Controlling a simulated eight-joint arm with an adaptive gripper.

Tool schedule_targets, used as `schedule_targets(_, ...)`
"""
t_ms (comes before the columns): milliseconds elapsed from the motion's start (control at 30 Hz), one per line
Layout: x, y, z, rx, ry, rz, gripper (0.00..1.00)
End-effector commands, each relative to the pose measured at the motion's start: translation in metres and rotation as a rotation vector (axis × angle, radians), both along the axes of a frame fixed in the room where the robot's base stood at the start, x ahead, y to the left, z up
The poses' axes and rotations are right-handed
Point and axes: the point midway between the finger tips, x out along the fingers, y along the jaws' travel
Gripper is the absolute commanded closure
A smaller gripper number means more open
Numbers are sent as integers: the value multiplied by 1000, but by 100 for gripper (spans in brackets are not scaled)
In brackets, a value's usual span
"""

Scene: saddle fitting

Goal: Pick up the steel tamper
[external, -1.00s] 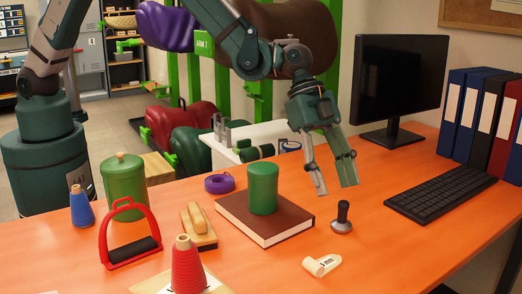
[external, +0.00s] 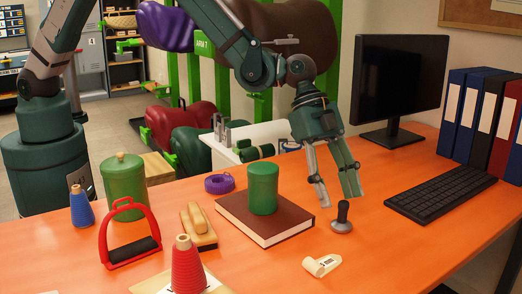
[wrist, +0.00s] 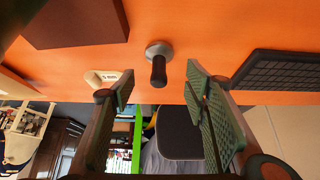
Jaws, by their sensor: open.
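The steel tamper (external: 342,218) stands upright on the orange table, with a dark handle and a round grey base. In the wrist view the tamper (wrist: 158,62) shows between my fingers' lines, beyond their tips. My gripper (external: 338,202) is open and empty, its fingers pointing down just behind and above the tamper. The wrist view shows both fingers (wrist: 160,88) spread apart with nothing between the pads. I see no contact with the tamper.
A brown book (external: 270,228) with a green cylinder (external: 263,188) on it lies left of the tamper. A black keyboard (external: 442,193) lies to the right, a monitor (external: 398,75) behind it. A cream tag-like piece (external: 321,265) lies in front. The table around the tamper is clear.

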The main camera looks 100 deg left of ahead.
Motion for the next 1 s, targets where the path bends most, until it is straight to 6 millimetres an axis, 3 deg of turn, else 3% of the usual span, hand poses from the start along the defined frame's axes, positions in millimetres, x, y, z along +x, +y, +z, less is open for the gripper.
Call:
schedule_targets(267,1,-1,-3,0,0,0,54)
schedule_targets(700,14,-17,-40,0,0,0,54)
schedule_targets(1000,16,-19,-46,0,0,0,54)
